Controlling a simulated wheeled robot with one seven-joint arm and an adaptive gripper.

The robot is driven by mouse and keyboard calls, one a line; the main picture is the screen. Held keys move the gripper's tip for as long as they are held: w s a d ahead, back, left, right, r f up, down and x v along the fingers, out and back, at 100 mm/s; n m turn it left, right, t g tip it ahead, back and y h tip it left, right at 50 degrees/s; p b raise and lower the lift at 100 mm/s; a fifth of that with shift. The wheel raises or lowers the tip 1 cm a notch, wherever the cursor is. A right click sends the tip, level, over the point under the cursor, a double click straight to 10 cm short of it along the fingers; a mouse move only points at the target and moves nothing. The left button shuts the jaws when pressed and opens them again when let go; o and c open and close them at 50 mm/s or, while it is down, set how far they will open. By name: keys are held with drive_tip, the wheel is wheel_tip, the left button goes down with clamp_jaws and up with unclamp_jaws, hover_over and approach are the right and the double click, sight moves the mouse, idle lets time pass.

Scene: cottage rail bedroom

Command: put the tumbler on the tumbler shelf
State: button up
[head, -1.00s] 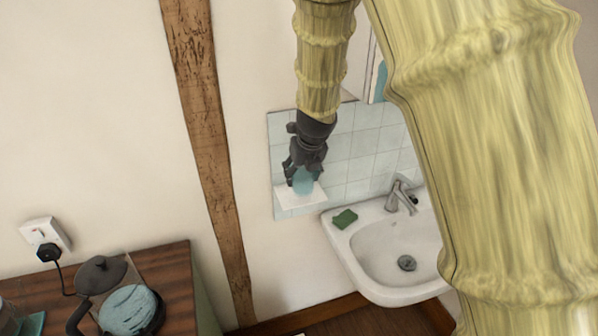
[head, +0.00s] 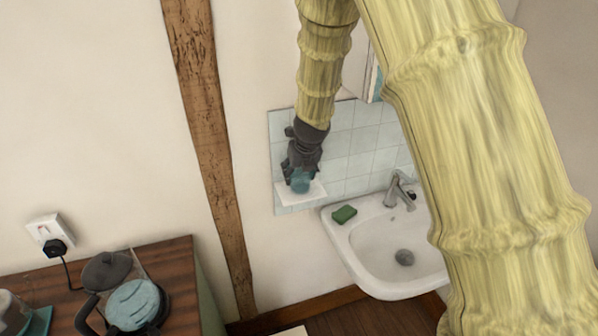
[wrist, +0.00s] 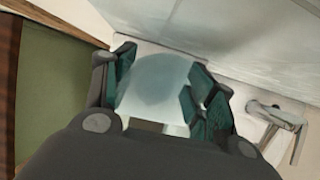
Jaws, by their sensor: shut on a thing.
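The tumbler (head: 300,182) is a translucent bluish cup, and it also fills the middle of the wrist view (wrist: 155,82). My gripper (head: 300,172) is shut on it, with a dark finger on each side in the wrist view (wrist: 158,95). The tumbler shelf (head: 312,194) is a small white ledge on the tiled wall beside the sink. The tumbler is over the shelf in the head view. Whether its base touches the shelf I cannot tell, as the gripper and tumbler cover that spot.
The white sink (head: 375,245) with a metal tap (head: 398,190) stands right of the shelf. A green sponge or soap (head: 344,214) lies on its rim. A wooden post (head: 210,150) is to the left. A kettle (head: 132,305) stands on a wooden cabinet at lower left.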

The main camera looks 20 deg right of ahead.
drive_tip(key=o, duration=1.5)
drive_tip(key=shift+f, duration=0.1)
drive_tip(key=b+v, duration=0.2)
drive_tip(key=v, duration=1)
drive_tip(key=shift+d, duration=0.1)
